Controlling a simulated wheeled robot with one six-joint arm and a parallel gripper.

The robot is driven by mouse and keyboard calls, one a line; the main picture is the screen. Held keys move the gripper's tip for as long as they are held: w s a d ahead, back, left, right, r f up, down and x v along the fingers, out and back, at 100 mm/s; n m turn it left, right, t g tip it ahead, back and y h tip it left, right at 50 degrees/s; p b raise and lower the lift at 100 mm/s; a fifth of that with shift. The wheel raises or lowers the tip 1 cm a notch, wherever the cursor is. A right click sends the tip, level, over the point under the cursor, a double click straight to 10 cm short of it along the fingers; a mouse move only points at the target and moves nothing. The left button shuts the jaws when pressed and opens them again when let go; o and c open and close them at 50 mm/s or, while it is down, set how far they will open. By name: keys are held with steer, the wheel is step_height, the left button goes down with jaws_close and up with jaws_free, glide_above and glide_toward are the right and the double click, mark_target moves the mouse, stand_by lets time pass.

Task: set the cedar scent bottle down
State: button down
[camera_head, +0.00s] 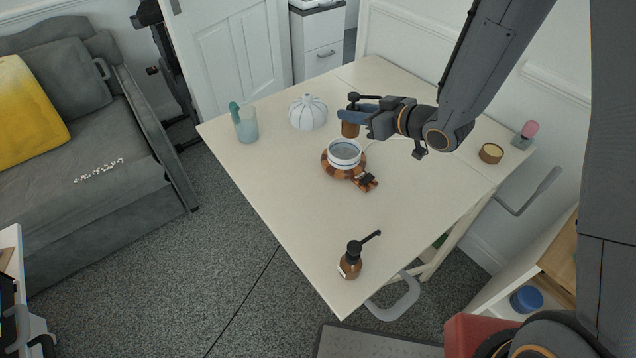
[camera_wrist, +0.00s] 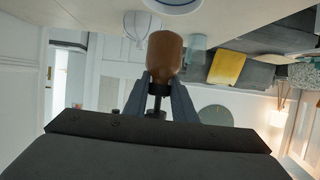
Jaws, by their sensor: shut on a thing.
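A brown bottle with a black pump top, the cedar scent bottle (camera_head: 350,129), is held upright in my gripper (camera_head: 352,114), behind the bowl in the head view. No label on it can be read. In the wrist view, which is upside down, the bottle (camera_wrist: 165,54) sits between the two fingers (camera_wrist: 158,98), which are shut on its neck end. I cannot tell whether its base touches the table (camera_head: 265,180). A second brown pump bottle (camera_head: 350,264) with a pale label stands near the table's front corner.
A small tan pot (camera_head: 491,153) is at the right. The front middle is clear.

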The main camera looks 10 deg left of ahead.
steer(key=s+a+f+n+g+y+b, duration=0.35)
steer(key=s+a+n+g, duration=0.25)
steer(key=a+n+g, duration=0.25)
steer(key=shift+m+g+h, duration=0.25)
steer(key=shift+g+h, duration=0.1)
steer(key=shift+h, duration=0.1)
steer(key=shift+s+d+f+p, duration=0.1)
steer(key=shift+d+f+p, duration=0.1)
steer(key=shift+f, duration=1.3)
steer(key=shift+s+d+f+p, duration=0.1)
steer(key=shift+d+f+p, duration=0.05)
steer(key=shift+f, duration=1.35)
steer(key=shift+s+d+f+p, duration=0.1)
steer(key=shift+d+f+p, duration=0.1)
steer(key=shift+f, duration=1.3)
steer(key=shift+f, duration=0.1)
steer(key=c, duration=1.5)
jaws_free()
steer(key=shift+o, duration=0.2)
steer(key=shift+w+d, duration=0.1)
steer(key=shift+d, duration=0.1)
steer(key=s+b+v, duration=0.1)
steer(key=b+v, duration=0.2)
steer(key=v, duration=0.8)
steer(key=shift+w+d+r, duration=0.2)
steer(key=shift+w+r, duration=0.15)
steer(key=shift+w, duration=0.15)
